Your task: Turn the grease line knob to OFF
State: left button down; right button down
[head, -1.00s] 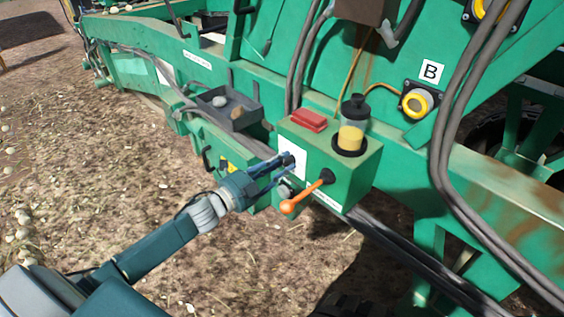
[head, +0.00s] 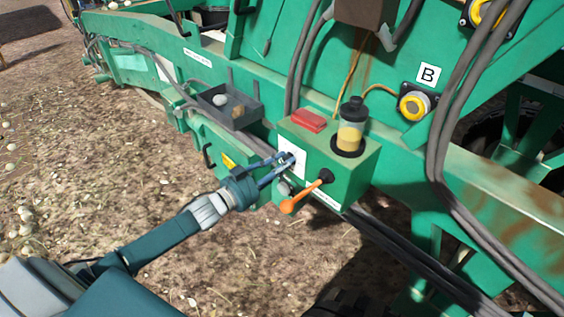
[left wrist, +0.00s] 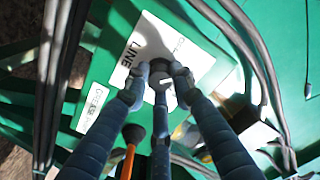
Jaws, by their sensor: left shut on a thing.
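The grease line knob (left wrist: 167,84) is a small grey round knob with a white pointer mark, on a white plate reading "LINE" (left wrist: 138,48). The plate (head: 291,150) is on the left face of a green box (head: 352,178). My left gripper (head: 286,160) is at this face, its fingers shut around the knob. In the left wrist view the gripper (left wrist: 160,76) has blue-grey fingers on either side of the knob and partly hides it. My right gripper is not in view.
An orange-handled lever (head: 302,197) sticks out of the box just right of the gripper. A red block (head: 309,121) and a yellow-filled reservoir (head: 350,136) stand on top. A grey tray (head: 243,115) is behind. Thick cables (head: 455,130) hang at right.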

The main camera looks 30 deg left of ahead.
pick_arm(q)
jog(key=shift+f+n, duration=0.15)
jog(key=shift+n, duration=3.95)
jog(key=c, duration=1.5)
grip_release()
jog(key=shift+o, duration=0.2)
jog(key=shift+s, duration=0.1)
jog(key=v, duration=1.2)
